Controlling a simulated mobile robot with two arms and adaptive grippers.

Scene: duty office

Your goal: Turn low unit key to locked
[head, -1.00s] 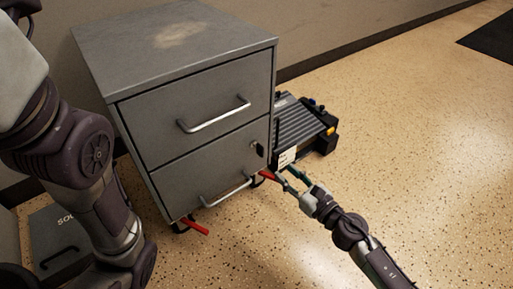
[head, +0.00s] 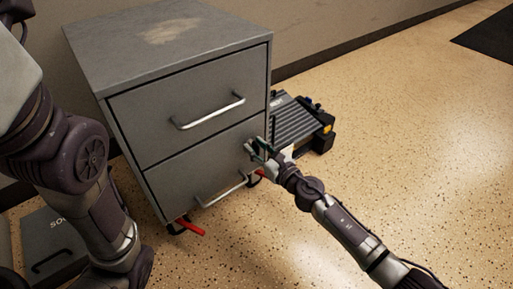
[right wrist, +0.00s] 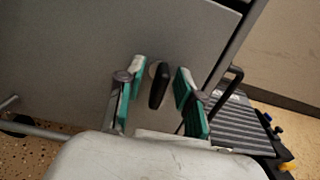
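The low grey drawer unit (head: 185,110) stands against the wall, with two drawers and bar handles. Its key (right wrist: 158,86) has a dark head and sits in a round lock on the lower drawer's front, at the right side. My right gripper (right wrist: 160,88) is open, with one green-padded finger on each side of the key; I cannot tell whether either touches it. In the head view my right gripper (head: 256,150) covers the lock. My left arm comes in at the left, but its gripper is outside the picture.
A dark ribbed machine (head: 296,118) stands on the floor right of the unit. A red object (head: 190,227) sticks out under the unit's front. A dark box (head: 52,243) is at lower left. The speckled floor at right is clear.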

